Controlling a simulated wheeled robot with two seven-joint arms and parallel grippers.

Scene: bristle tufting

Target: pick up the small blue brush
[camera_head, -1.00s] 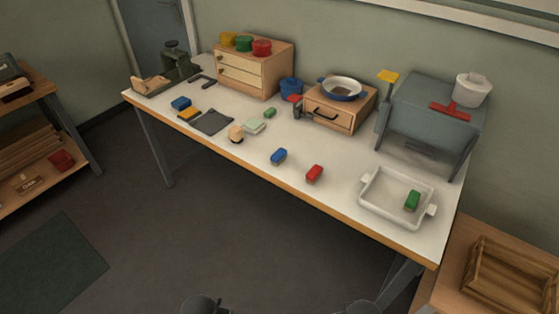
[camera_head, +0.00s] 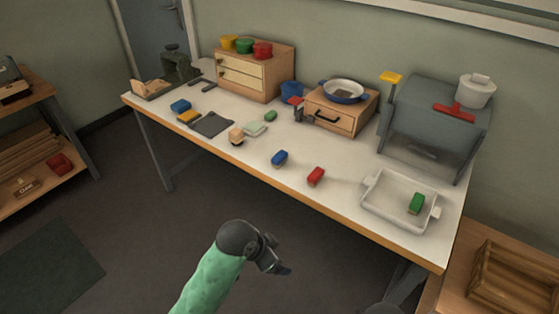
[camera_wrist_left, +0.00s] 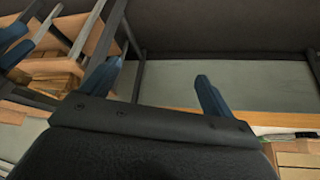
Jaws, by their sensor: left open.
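A small blue brush (camera_head: 280,158) lies on the front middle of the white table, left of a red brush (camera_head: 316,176) of like size. Another blue block-like piece (camera_head: 181,105) lies at the table's left end. My left gripper (camera_head: 284,268) is in front of the table's front edge, apart from the blue brush. In the left wrist view my left gripper (camera_wrist_left: 155,88) has its two blue fingers spread with nothing between them. I cannot make out the blue brush in that view. My right gripper does not show.
A white tray (camera_head: 375,212) holding a green brush (camera_head: 416,203) stands at the right. A wooden drawer box (camera_head: 340,115) with a blue pan (camera_head: 343,90) and a grey machine (camera_head: 430,120) stand behind. Table surface around the blue brush is clear.

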